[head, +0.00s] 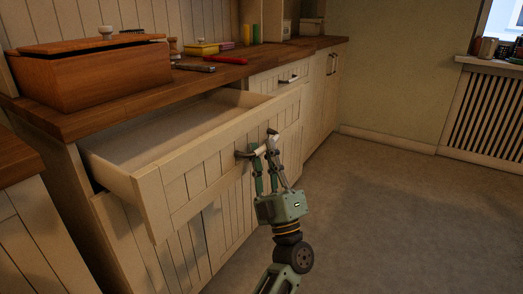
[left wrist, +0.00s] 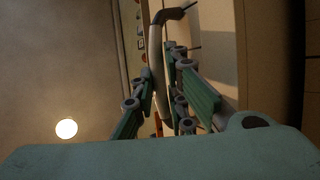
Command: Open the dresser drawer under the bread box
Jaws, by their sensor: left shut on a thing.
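The bread box (head: 92,73) is a wooden box with a lid and a pale knob, standing on the dresser's wooden top at the left of the head view. The drawer (head: 205,170) under it is cream and panelled, and it stands pulled out with its empty-looking inside showing. My left gripper (head: 264,152) is shut on the drawer's metal handle (head: 243,154). In the left wrist view, the handle (left wrist: 157,60) runs between the fingers of my left gripper (left wrist: 163,85). My right gripper is in neither view.
A red-handled tool (head: 227,60), a yellow box (head: 203,48) and other small items lie on the counter (head: 130,108). A closed drawer (head: 275,78) is to the right. The floor (head: 400,210) at right is clear, up to a radiator cover (head: 487,110).

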